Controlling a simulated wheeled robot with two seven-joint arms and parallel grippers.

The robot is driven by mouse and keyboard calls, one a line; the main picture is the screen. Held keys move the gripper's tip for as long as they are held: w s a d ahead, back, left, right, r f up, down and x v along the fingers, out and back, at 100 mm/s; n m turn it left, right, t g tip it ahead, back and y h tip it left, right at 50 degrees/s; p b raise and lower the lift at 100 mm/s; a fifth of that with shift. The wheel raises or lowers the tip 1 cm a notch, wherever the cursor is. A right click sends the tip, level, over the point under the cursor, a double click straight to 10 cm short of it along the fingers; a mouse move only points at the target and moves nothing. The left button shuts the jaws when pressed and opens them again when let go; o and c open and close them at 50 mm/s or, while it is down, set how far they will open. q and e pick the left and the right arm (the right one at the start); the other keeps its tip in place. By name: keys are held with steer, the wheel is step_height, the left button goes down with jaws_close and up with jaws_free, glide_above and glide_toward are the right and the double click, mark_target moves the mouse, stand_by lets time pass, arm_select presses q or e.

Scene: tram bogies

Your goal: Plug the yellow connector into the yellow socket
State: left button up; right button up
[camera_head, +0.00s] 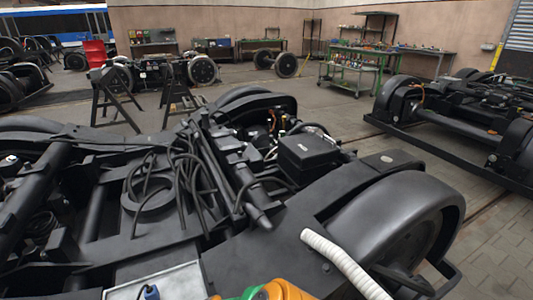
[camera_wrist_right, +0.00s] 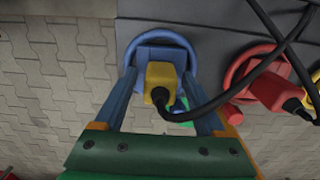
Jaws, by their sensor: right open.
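The yellow connector (camera_wrist_right: 160,82) shows in the right wrist view with a black cable (camera_wrist_right: 205,108) running from it to the right. It is in front of a blue square part inside a blue ring (camera_wrist_right: 187,45); I cannot tell whether it touches that part. My right gripper (camera_wrist_right: 160,73) is open, its two blue fingers on either side of the yellow connector, with visible gaps. My left gripper is not in view.
A red connector (camera_wrist_right: 277,92) with a black cable sits at a red ring (camera_wrist_right: 232,72) to the right. In the head view a blue connector (camera_head: 150,292) is by a light grey tray (camera_head: 185,273), near the black bogie (camera_head: 270,245). Paved floor (camera_wrist_right: 55,60) lies left of the rings.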

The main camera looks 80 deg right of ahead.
steer(key=shift+p, duration=0.3)
stand_by(0.5)
jaws_close()
steer(key=shift+r, duration=0.1)
steer(key=shift+r+p, duration=2.95)
steer(key=shift+p, duration=0.2)
steer(key=shift+d, duration=0.1)
